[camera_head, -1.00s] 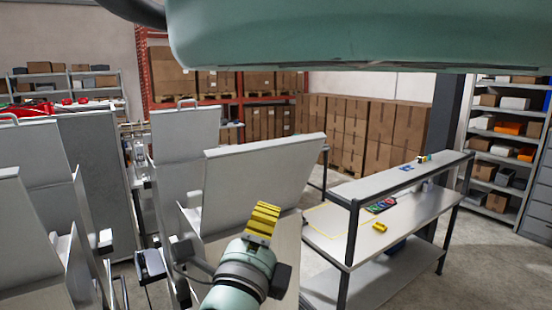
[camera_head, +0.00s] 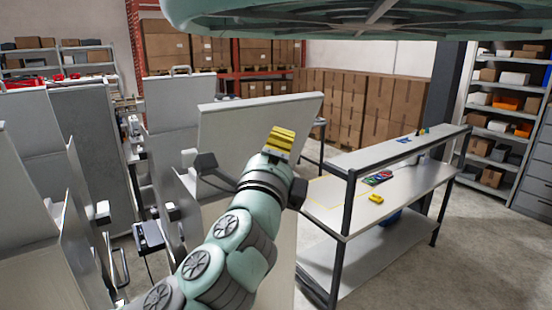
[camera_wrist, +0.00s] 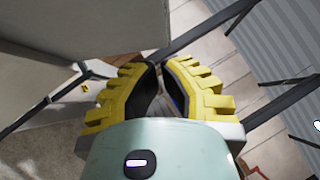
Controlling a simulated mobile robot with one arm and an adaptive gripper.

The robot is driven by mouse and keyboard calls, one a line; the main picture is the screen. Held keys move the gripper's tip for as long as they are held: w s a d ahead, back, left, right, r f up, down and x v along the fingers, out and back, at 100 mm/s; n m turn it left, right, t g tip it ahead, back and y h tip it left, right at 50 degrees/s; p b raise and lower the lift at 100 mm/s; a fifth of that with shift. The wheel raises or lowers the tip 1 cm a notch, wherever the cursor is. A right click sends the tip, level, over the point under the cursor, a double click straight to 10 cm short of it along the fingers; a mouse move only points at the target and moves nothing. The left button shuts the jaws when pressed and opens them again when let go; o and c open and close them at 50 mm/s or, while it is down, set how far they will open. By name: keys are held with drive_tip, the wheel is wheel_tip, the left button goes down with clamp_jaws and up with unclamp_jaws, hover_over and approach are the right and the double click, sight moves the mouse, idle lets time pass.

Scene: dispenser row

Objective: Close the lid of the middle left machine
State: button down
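The machines are grey dispensers with flat raised lids. One raised lid (camera_head: 240,125) stands tilted up just behind my gripper in the head view. A second raised lid (camera_head: 180,100) stands further back, and others are at the left, one at the back left (camera_head: 28,125) and one at the near left (camera_head: 22,195). I cannot tell for certain which belongs to the middle left machine. My gripper (camera_head: 281,141) is in front of the nearest right lid's right part; contact cannot be told. In the wrist view the yellow fingers (camera_wrist: 160,67) come together at the tips, with nothing held.
A workbench (camera_head: 330,200) with a raised shelf stands at the right, with a small yellow item (camera_head: 379,199) on it. Shelving (camera_head: 500,130) is at the far right and stacked boxes (camera_head: 345,110) are behind. Open floor shows at the lower right.

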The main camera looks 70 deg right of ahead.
sight(277, 109)
drive_tip(key=w+d+r+p, duration=0.1)
drive_tip(key=p, duration=0.1)
drive_tip(key=w+d+r+p, duration=0.1)
drive_tip(key=d+p, duration=0.1)
drive_tip(key=w+d+r+p, duration=0.1)
drive_tip(key=d+p, duration=0.1)
drive_tip(key=shift+w+d, duration=0.2)
drive_tip(key=shift+w, duration=0.15)
idle(0.5)
